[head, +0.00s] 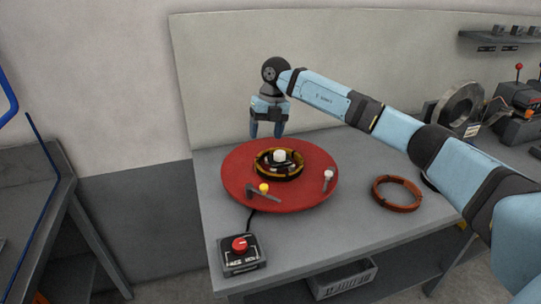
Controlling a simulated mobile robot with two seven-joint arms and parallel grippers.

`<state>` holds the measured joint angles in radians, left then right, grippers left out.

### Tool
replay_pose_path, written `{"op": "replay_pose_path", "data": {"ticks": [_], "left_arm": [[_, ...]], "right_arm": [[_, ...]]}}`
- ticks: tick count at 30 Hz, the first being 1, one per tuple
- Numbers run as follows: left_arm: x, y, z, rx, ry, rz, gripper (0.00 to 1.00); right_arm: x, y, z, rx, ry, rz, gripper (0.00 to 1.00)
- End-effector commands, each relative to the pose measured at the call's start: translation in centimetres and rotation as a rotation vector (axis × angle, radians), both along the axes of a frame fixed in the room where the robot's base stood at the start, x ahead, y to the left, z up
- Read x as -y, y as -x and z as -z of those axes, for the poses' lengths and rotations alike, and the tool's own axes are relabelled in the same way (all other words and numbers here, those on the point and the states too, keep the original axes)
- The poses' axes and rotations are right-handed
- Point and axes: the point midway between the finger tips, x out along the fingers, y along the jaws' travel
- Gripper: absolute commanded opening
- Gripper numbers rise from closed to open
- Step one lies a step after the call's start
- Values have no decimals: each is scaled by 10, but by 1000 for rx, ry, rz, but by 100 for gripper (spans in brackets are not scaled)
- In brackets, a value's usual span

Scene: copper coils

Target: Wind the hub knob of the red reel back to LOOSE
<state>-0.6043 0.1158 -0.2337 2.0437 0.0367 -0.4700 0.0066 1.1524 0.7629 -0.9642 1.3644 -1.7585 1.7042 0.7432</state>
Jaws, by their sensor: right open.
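The red reel (245,190) lies flat on the grey table, a broad red disc. Its hub (262,170) is a dark ring with yellow and orange marks, and a white knob (280,156) stands at its centre. Any LOOSE lettering is too small to read. My right gripper (267,130) points down with its two blue fingers apart and empty. In the picture it is just behind and left of the knob, over the reel's far side, and does not hold the knob. My left gripper is not in view.
On the disc are a yellow-tipped lever (264,188) and a white-topped post (328,176). A control box with a red button (240,244) stands at the front left. A copper coil (397,208) lies right of the reel. A panel (225,80) rises behind the table.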

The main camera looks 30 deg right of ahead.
Motion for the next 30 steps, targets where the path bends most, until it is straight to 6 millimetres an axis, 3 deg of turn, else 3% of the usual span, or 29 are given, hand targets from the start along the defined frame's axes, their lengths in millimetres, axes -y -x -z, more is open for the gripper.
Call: {"op": "replay_pose_path", "data": {"ticks": [1, 3, 6, 9, 14, 24, 30], "left_arm": [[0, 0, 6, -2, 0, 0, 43], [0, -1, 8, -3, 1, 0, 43], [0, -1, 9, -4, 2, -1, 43], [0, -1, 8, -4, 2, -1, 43], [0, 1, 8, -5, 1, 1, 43], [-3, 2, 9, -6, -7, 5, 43], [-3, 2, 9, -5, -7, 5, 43]], "right_arm": [[21, -3, -12, 1, 65, 38, 65], [42, -4, -25, -5, 136, 80, 65], [58, -4, -36, -12, 187, 116, 65], [62, -4, -34, -15, 201, 125, 65], [62, -3, -11, -17, 201, 123, 65], [60, -4, 61, -15, 198, 120, 65], [61, -4, 89, -15, 197, 121, 65]]}}
